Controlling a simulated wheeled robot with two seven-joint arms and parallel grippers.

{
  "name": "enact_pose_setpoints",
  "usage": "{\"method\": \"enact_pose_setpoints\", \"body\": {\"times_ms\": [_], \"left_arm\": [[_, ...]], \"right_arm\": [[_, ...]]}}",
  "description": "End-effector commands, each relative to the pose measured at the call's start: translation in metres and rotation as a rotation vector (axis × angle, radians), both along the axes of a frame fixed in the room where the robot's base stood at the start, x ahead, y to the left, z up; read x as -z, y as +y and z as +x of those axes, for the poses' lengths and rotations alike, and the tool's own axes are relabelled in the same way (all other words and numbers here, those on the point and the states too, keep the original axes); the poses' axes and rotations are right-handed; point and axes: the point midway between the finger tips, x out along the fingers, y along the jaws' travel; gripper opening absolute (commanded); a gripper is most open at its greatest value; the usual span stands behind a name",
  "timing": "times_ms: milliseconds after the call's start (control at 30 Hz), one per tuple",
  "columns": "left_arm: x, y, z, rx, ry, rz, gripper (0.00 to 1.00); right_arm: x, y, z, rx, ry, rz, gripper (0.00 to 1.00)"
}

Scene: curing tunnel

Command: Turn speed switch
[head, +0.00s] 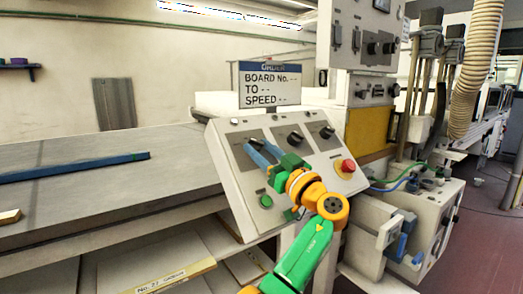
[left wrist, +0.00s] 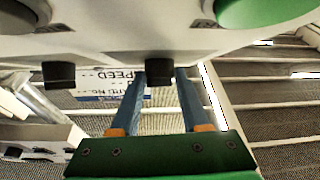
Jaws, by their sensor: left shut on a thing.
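A sloped grey control panel (head: 228,147) stands in the middle of the head view, with three black knobs along its upper part. My left gripper (head: 261,149) reaches over the panel from the front, its two blue fingers at the leftmost knob. In the left wrist view the fingertips (left wrist: 161,72) stand on either side of that black knob (left wrist: 160,77), shut on it. The middle knob (head: 295,137) is free; a second knob also shows in the left wrist view (left wrist: 58,75). The leftmost knob is mostly hidden by the fingers in the head view. My right gripper is not in view.
A red stop button (head: 346,166) and a green button (head: 266,201) sit lower on the panel, near my left arm. An order sign (head: 269,85) stands above it, its values showing dashes. A long grey table (head: 90,168) lies to the left.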

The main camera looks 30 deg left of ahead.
Motion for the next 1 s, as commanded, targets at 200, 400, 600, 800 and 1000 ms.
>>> {"method": "enact_pose_setpoints", "body": {"times_ms": [200,400,600,800,1000], "left_arm": [[0.000,0.000,0.000,0.001,-0.001,0.000,0.75],[0.000,0.000,0.000,0.001,0.000,0.000,0.75],[0.014,-0.030,-0.010,0.005,0.000,-0.001,0.75],[0.022,-0.060,-0.021,0.002,-0.001,0.000,0.75],[0.021,-0.064,-0.023,0.000,-0.001,-0.001,0.75]], "right_arm": [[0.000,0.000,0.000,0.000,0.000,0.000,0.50],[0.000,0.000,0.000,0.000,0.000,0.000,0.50],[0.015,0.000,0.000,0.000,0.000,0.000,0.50],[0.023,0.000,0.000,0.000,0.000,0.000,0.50],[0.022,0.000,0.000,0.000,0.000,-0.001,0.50]]}}
